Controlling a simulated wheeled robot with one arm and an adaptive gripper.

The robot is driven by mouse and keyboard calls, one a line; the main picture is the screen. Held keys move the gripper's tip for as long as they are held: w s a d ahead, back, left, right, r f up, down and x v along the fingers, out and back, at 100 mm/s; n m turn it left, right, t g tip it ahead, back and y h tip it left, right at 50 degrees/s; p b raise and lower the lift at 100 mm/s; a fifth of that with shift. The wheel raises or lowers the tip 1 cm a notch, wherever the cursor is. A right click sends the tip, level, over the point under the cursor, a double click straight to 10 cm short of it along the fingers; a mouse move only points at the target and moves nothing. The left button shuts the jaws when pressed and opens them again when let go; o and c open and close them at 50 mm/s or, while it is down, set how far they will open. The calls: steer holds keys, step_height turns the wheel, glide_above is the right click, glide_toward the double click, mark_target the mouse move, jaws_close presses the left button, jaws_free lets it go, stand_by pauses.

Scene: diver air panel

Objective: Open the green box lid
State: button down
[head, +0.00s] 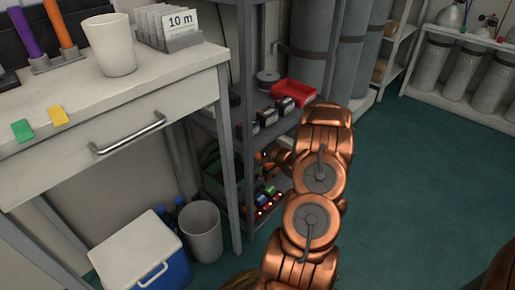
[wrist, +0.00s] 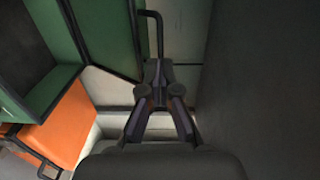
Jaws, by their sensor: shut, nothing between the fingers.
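In the wrist view my gripper (wrist: 160,68) is shut and empty, its fingertips together beside the lower end of a dark bent bar (wrist: 158,38) that looks like a handle. A green panel (wrist: 105,35) with dark edging stands just left of the bar. A green-rimmed box shape (wrist: 62,83) with a dark inside lies at the upper left. I cannot tell for sure which part is the lid. In the head view a green thing (head: 211,160) shows partly on the rack, behind a post.
An orange box (wrist: 62,125) with a dark handle lies at the left in the wrist view; a grey surface (wrist: 255,80) fills the right. In the head view, a metal rack (head: 247,110) holds a red tray (head: 293,92). A drawer desk (head: 110,130) stands left. The teal floor (head: 430,160) is clear at right.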

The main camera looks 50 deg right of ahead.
steer(key=w+b, duration=0.2)
steer(key=w, duration=0.2)
steer(key=shift+w+f, duration=0.1)
steer(key=shift+w, duration=0.2)
steer(key=shift+a, duration=0.1)
steer(key=w+p, duration=0.1)
steer(key=p, duration=0.1)
steer(key=w+r+p, duration=0.1)
steer(key=p, duration=0.2)
steer(key=shift+r, duration=0.25)
stand_by(0.4)
